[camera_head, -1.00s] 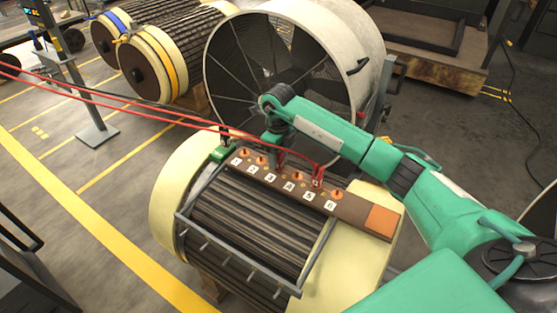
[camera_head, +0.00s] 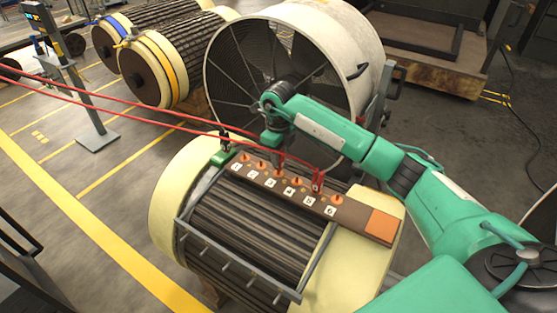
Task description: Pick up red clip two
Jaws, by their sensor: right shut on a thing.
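My right gripper (camera_head: 279,157) comes down over the terminal strip (camera_head: 350,215) on the rotor, near the third terminal. It is shut on a small red clip at the end of a red cable (camera_head: 130,117); the fingers mostly hide this clip. Another red clip (camera_head: 317,182) sits on the strip near the label 5, with its own red cable running left. I cannot tell whether the held clip touches the terminal below it. My left gripper is not in view.
The cream-ended rotor (camera_head: 178,195) carries a grey frame (camera_head: 240,262) in front of the strip. A green clamp (camera_head: 222,157) with a black part stands at the strip's left end. A large fan (camera_head: 375,60) stands close behind my right arm.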

